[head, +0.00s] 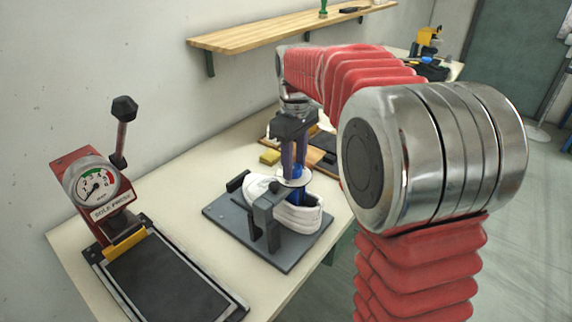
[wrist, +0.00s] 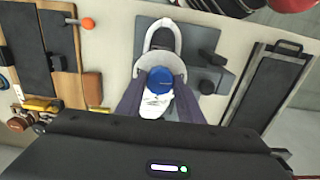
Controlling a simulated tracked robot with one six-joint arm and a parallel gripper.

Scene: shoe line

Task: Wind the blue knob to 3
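The blue knob (head: 297,171) sits above a pale round dial (head: 292,181) on a white shoe (head: 303,216), which stands on a grey fixture plate (head: 272,252). My gripper (head: 296,165) points straight down over the knob. In the wrist view, the blue knob (wrist: 160,79) lies between the tips of my two dark fingers (wrist: 161,92), one on each side. The fingers are apart by about the knob's width; I cannot tell whether they press on it. The dial's markings are too small to read, so the knob's setting is not clear.
A red press with a gauge (head: 97,185) and an upright lever (head: 122,130) stands at the left, behind a black pad (head: 165,275). Dark clamp posts (head: 267,215) flank the shoe. A wooden shelf (head: 270,30) runs along the wall above. A small yellow block (head: 269,157) lies behind the shoe.

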